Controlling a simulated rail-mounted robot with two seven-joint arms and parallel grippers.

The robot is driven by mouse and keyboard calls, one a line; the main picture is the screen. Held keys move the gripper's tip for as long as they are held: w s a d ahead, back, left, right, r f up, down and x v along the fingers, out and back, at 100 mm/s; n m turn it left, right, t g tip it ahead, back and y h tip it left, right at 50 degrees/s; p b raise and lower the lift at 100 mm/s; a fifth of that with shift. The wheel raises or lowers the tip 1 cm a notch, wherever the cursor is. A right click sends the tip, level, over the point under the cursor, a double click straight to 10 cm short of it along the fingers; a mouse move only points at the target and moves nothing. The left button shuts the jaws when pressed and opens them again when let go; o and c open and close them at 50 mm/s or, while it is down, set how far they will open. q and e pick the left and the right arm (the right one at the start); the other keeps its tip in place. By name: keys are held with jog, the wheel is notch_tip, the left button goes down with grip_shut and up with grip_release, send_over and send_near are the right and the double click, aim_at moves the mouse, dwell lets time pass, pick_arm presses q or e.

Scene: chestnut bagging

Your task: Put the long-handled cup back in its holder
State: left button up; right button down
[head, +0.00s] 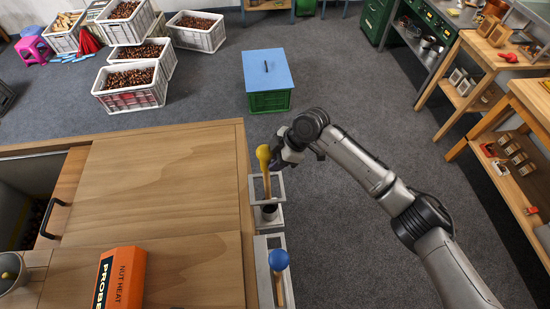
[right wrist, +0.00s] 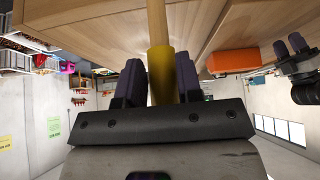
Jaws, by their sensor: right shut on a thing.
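The long-handled cup with a yellow grip (head: 263,155) stands upright, grip up, at the right side of the wooden counter. Its light wooden shaft runs down into a pale grey frame holder (head: 281,218), with a dark cup end low inside. Whether it rests on the holder's bottom is not clear. My right gripper (head: 279,160) is shut on the yellow grip, which also shows between its fingers in the right wrist view (right wrist: 159,75). My left gripper (right wrist: 290,46) seems to show at the right edge of that view; its jaw state is unclear.
A blue-knobbed handle (head: 278,260) stands in a second holder just in front. An orange box (head: 119,278) lies on the wooden counter (head: 165,180). A green crate with a blue lid (head: 268,72) stands on the floor beyond. Open floor lies to the right.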

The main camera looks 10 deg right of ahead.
pick_arm(q)
jog(key=shift+d, duration=0.15)
pick_arm(e)
jog(key=c, duration=0.7)
grip_release()
pick_arm(q)
jog(key=shift+r, duration=0.1)
pick_arm(e)
jog(key=shift+r, duration=0.1)
pick_arm(q)
jog(key=r+p, duration=0.2)
jog(key=shift+a+r+p, duration=0.15)
jog(key=shift+a+p, duration=0.05)
jog(key=shift+p, duration=0.1)
pick_arm(e)
notch_tip(320, 180, up, 10)
jog(key=p, duration=0.6)
pick_arm(q)
notch_tip(320, 180, up, 6)
jog(key=shift+d, duration=0.15)
